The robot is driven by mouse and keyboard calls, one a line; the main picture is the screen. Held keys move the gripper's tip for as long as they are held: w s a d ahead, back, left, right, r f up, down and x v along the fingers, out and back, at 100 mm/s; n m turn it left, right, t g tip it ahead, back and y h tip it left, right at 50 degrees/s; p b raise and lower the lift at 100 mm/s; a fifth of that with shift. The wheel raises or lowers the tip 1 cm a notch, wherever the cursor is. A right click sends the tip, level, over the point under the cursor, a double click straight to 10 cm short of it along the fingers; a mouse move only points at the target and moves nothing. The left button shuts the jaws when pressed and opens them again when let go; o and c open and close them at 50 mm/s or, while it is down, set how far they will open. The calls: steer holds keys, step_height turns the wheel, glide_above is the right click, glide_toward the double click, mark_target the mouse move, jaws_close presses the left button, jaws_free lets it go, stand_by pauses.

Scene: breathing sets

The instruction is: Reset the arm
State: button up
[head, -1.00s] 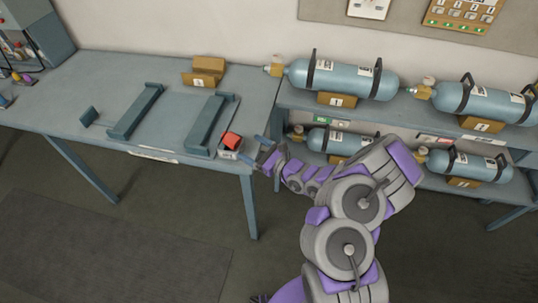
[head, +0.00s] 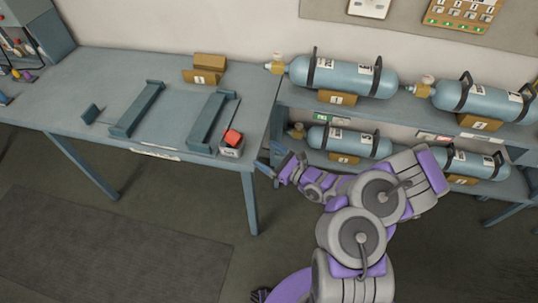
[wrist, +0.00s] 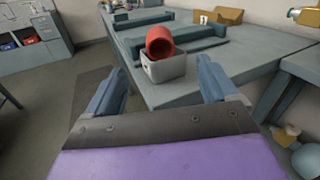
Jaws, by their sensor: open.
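My gripper (head: 268,166) is at the end of my purple and grey arm, just off the right front corner of the blue-grey table (head: 102,70). In the wrist view my gripper (wrist: 160,90) shows its two blue fingers spread wide apart with nothing between them. Beyond the fingers, a red cylindrical piece (wrist: 160,41) sits in a small light grey box (wrist: 165,68) near the table corner. The red piece (head: 233,137) and its box (head: 231,151) also show in the head view, to the left of my gripper and apart from it.
Two cradle rails (head: 138,108) and a yellow-brown holder (head: 205,70) are on the table. Right of it, a two-level shelf holds several blue cylinders (head: 343,76), close behind my arm. Open floor (head: 180,215) lies in front of the table.

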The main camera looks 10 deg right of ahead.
steer(key=shift+d, duration=0.1)
steer(key=s+a+r+n+g+y, duration=0.3)
steer(key=a+r+n+g, duration=0.15)
steer(key=r, duration=0.35)
steer(key=s+a+r+n+g+y, duration=0.2)
steer(key=s+a+r+n+g, duration=0.1)
steer(key=a+r+n, duration=0.35)
steer(key=s+a+r+n+g+h, duration=0.1)
steer(key=s+a+r+n+g, duration=0.1)
steer(key=s+r+n+g, duration=0.35)
steer(key=s+a+r+n+g+h, duration=0.1)
steer(key=s+r+n+g, duration=0.15)
steer(key=s, duration=0.55)
steer(key=s+d+f+n+g+h, duration=0.1)
steer(key=s+d+n+h, duration=0.15)
steer(key=s+h, duration=0.2)
steer(key=s+d+n+g+h, duration=0.1)
steer(key=s+d+n+h, duration=0.15)
steer(key=s, duration=0.35)
steer(key=s+d+t+h, duration=0.1)
steer(key=s+d+h, duration=0.3)
steer(key=d, duration=0.4)
steer(key=s+d+r+n+t+h, duration=0.1)
steer(key=s+d+t+h, duration=0.1)
steer(key=d+h, duration=0.3)
steer(key=s+d, duration=0.1)
steer(key=d, duration=0.1)
steer(key=shift+s+d+n, duration=0.3)
steer(key=shift+s+d, duration=0.05)
steer(key=shift+s, duration=0.05)
